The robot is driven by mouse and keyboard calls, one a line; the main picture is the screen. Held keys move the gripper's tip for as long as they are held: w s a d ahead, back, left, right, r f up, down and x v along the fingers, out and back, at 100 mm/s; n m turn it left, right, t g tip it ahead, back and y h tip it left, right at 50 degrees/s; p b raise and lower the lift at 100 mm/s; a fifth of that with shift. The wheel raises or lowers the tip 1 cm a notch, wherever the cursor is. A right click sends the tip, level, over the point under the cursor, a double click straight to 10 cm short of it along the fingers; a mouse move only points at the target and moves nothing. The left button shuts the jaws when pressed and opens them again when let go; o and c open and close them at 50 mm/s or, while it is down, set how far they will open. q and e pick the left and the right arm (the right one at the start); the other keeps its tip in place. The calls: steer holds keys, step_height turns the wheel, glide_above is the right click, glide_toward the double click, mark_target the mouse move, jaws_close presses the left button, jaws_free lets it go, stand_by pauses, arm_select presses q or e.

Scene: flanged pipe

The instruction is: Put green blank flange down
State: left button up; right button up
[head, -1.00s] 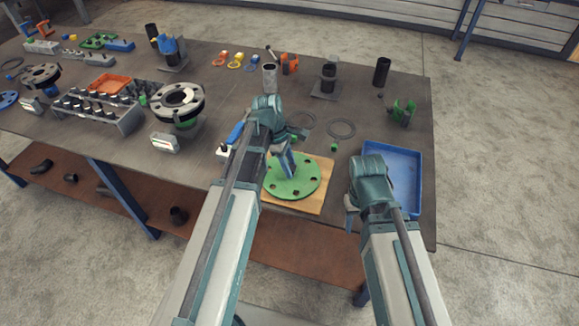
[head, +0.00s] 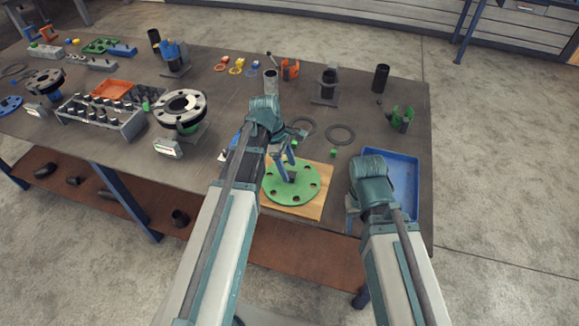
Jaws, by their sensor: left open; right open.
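The green blank flange (head: 304,191) is a flat round disc with several bolt holes. It lies on a light wooden board (head: 316,211) at the front right of the workbench. A short dark handle (head: 289,174) stands up near its middle. My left gripper (head: 286,160) is open, just above and beside the handle.
A blue tray (head: 405,170) sits at the right edge of the bench. Dark gasket rings (head: 340,135) lie behind the board. A flanged pipe (head: 181,108) and a bolt rack (head: 125,124) stand to the left. The bench's front edge is close by the board.

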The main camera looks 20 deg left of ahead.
mark_target(280, 177)
arm_select(q)
steer(key=p+v, duration=0.8)
steer(key=v, duration=0.1)
steer(key=s+d+m+y, duration=0.4)
steer(key=s+d+m, duration=1)
steer(key=m, duration=0.7)
steer(key=shift+s, duration=0.3)
steer(key=shift+f, duration=0.25)
steer(key=shift+f+b, duration=0.4)
steer(key=shift+b, duration=0.1)
steer(key=shift+a, duration=0.15)
